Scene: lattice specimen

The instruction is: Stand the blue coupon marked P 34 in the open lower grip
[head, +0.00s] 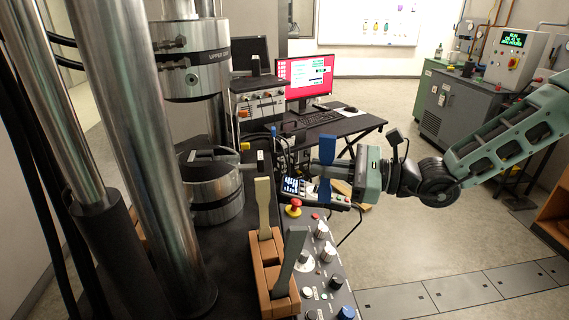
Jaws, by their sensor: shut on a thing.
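My gripper (328,171), reaching in from the right, is shut on a blue coupon (326,150). The coupon is upright and dog-bone shaped, wider at its ends, and is held in the air right of the test machine. I cannot read a marking on it. The lower grip (215,190) is a metal cylinder with dark parts on top, to the left of my gripper and apart from the coupon. Its slot is too small to make out clearly. The upper grip (195,65) hangs above it.
A brown rack (272,285) in front holds a tan coupon (264,208) and a dark grey one (290,262). A control panel with knobs and a red button (293,208) lies beside it. Thick columns (140,150) stand left. A desk with a monitor (305,80) is behind.

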